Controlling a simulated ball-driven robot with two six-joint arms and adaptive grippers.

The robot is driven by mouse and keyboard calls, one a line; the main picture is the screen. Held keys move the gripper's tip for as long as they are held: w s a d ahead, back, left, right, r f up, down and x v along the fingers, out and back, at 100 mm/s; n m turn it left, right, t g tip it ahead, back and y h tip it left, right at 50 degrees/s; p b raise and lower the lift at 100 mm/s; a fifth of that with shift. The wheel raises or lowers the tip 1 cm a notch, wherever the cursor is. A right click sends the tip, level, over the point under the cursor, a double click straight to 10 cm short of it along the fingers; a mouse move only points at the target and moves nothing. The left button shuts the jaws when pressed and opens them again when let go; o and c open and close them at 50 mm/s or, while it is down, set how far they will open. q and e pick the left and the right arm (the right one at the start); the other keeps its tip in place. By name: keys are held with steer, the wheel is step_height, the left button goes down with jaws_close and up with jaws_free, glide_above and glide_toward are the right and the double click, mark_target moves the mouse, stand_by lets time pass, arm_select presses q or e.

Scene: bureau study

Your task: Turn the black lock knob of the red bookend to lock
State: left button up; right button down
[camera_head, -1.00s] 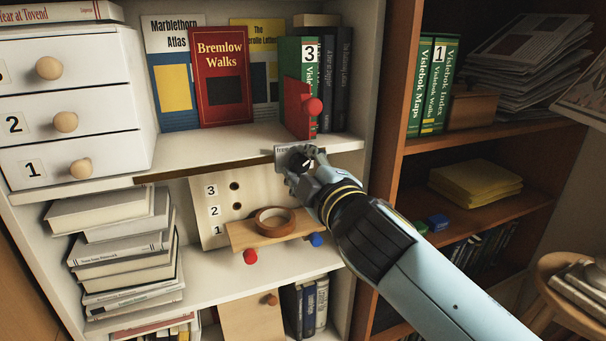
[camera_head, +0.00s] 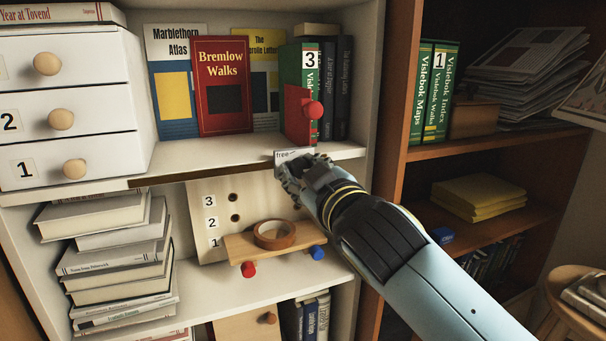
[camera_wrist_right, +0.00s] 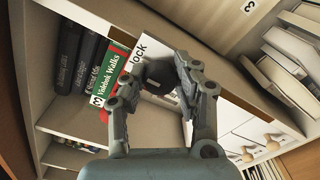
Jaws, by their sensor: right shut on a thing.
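The red bookend (camera_head: 296,113) stands upright on the white shelf against the green book numbered 3. My right gripper (camera_head: 302,168) is at this plate, shut on the black lock knob (camera_wrist_right: 158,72), which the fingers hide in the head view. My left gripper is not in view.
A board numbered 1 to 3 (camera_head: 205,238) leans below, with a wooden ledge holding a tape roll (camera_head: 274,235). White drawers (camera_head: 62,121) and a book stack (camera_head: 115,255) are at left. A brown bookcase (camera_head: 394,120) stands at right.

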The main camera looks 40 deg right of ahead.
steer(key=shift+f, duration=0.15)
steer(key=c, duration=1)
jaws_free()
steer(key=shift+s, duration=0.15)
steer(key=v, duration=1.1)
steer(key=shift+s, duration=0.4)
